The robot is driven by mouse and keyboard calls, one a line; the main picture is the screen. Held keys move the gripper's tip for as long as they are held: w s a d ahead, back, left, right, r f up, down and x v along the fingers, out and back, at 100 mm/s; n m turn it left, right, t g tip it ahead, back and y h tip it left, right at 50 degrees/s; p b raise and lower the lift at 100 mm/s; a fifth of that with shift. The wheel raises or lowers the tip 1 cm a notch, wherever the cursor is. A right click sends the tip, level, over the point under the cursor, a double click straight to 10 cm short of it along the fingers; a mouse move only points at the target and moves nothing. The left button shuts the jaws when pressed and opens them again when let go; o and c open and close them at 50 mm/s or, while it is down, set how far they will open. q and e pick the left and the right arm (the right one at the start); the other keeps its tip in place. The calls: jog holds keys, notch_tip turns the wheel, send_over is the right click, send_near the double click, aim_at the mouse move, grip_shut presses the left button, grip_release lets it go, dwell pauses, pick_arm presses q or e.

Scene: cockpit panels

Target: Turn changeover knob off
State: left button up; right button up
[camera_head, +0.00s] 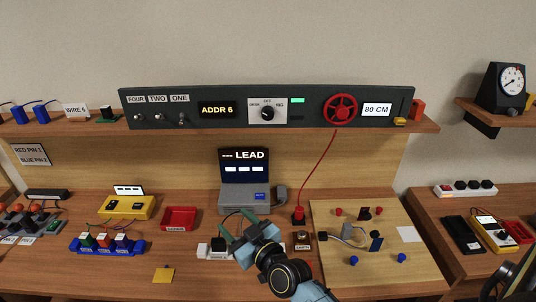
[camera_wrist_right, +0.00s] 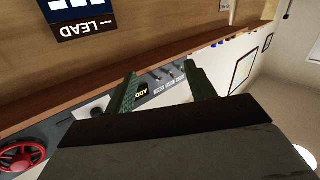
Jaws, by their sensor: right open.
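The changeover knob (camera_head: 267,113) is a black round knob on a white plate with OFF printed above it, in the middle of the dark shelf panel (camera_head: 225,121). Small labels flank OFF; which mark the knob points to is too small to tell. My right gripper (camera_head: 234,219) is open and empty, low in front of the grey LEAD device and well below the knob. In the right wrist view, the open green fingers (camera_wrist_right: 162,70) stand apart with nothing between them.
A red handwheel (camera_head: 340,109) and an ADDR 6 display (camera_head: 217,109) flank the knob. Switches stand farther left. The shelf edge (camera_head: 200,130) juts below the panel.

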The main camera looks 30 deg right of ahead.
jog(key=w+d+r+m+t+h, duration=0.35)
jog(key=d+r+h, duration=0.25)
jog(key=r, duration=0.2)
jog(key=m+g+h+p, duration=0.1)
jog(key=m+g+h, duration=0.1)
jog(key=m+h, duration=0.5)
send_near(268, 117)
jog(key=shift+n+t+h, duration=0.25)
jog(key=shift+n+h, duration=0.15)
jog(key=shift+n, duration=0.35)
jog(key=x, duration=0.5)
jog(key=p+x, duration=0.1)
jog(key=x, duration=0.2)
jog(key=shift+w+d+f, duration=0.15)
jog(key=shift+w+f, duration=0.1)
jog(key=shift+w, duration=0.25)
jog(key=c, duration=1)
